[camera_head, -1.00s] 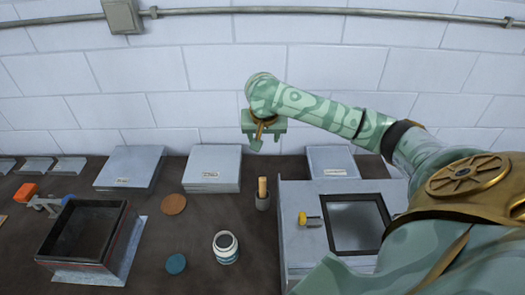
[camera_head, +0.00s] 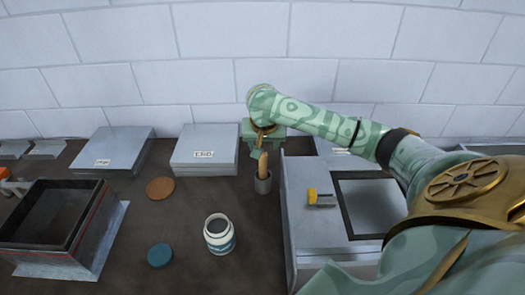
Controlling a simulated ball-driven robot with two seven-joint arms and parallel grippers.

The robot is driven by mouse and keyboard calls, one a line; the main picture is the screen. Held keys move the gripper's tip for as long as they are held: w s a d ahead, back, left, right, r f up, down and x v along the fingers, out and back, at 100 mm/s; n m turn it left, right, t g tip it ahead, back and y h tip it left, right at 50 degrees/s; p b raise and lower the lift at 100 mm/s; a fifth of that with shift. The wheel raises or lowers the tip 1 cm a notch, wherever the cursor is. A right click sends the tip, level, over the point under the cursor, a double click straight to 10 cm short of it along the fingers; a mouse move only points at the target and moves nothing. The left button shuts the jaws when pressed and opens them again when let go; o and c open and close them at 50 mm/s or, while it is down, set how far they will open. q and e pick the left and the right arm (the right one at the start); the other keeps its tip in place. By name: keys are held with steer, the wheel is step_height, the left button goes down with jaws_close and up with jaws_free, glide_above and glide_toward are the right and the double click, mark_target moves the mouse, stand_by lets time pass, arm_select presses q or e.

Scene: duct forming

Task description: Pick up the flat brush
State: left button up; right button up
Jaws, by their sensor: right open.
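The flat brush (camera_head: 264,164) shows as a pale wooden handle standing upright in a small grey cup (camera_head: 263,183); its lower part is hidden inside the cup. My right gripper (camera_head: 259,152) is open, pointing down right at the top of the handle. The fingers overlap the handle's top in the picture, and I cannot tell whether they touch it. My left gripper is out of view.
A raised grey cabinet with a dark-framed panel (camera_head: 347,210) and a yellow-ended tool (camera_head: 318,197) stands close right of the cup. A white jar (camera_head: 219,236), teal disc (camera_head: 160,255), brown disc (camera_head: 160,188) and grey box (camera_head: 206,158) lie left. An open dark-walled box (camera_head: 88,225) stands far left.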

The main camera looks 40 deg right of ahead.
mark_target(263, 155)
steer(key=b+x, duration=0.2)
steer(key=x, duration=0.4)
steer(key=shift+w+f, duration=0.1)
steer(key=shift+f, duration=0.2)
steer(key=b+x, duration=0.3)
steer(key=x, duration=0.2)
steer(key=shift+w+d+f+b, duration=0.1)
steer(key=shift+w+d+b, duration=0.2)
steer(key=shift+b, duration=0.05)
steer(key=shift+s, duration=0.1)
steer(key=c, duration=1.1)
